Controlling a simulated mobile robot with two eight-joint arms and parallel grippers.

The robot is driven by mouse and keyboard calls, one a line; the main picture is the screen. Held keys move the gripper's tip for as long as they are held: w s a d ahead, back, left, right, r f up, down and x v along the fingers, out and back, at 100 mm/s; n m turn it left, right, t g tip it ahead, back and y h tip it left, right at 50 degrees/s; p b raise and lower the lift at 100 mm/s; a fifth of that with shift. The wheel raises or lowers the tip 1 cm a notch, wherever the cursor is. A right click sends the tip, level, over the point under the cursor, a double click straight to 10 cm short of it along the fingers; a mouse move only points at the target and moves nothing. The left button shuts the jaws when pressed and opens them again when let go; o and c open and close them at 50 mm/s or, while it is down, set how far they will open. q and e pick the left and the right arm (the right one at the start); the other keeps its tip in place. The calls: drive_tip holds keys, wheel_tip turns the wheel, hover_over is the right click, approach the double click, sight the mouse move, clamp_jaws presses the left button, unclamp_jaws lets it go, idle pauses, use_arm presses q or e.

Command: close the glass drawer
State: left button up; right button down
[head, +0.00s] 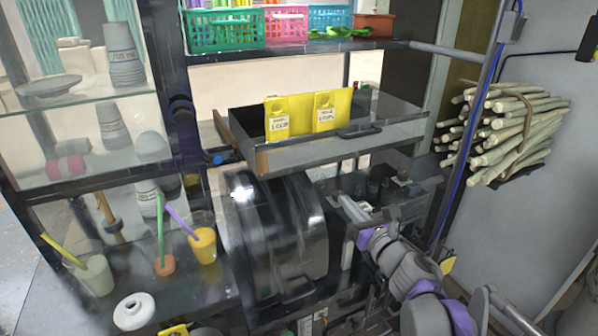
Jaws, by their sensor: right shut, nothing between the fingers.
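The glass drawer (350,143) sits in the middle of the frame below the shelf. It is pulled out, with a grey see-through front and a dark handle (362,131). Two yellow cards (293,117) with "1 cup" labels stand in it. My right gripper (345,205) is below the drawer, to the right of the black press housing, shut and empty. It is apart from the drawer front. Its arm comes in from the lower right. My left gripper is not in view.
A black rounded press housing (278,230) stands below the drawer. Coloured baskets (225,30) sit on the shelf above. Sugarcane stalks (510,130) hang in a rack on the right wall. Cups with straws (203,245) and a white ring-shaped item (134,311) stand at the lower left.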

sight(309, 168)
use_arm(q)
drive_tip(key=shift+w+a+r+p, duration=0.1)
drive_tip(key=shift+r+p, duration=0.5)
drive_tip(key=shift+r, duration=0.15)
use_arm(e)
drive_tip(key=shift+n+y, duration=0.3)
drive_tip(key=shift+n, duration=0.4)
drive_tip(key=x, duration=0.9)
drive_tip(key=a+x, duration=0.1)
drive_tip(key=x, duration=0.4)
drive_tip(key=shift+a+f, duration=0.15)
drive_tip(key=shift+w, duration=0.1)
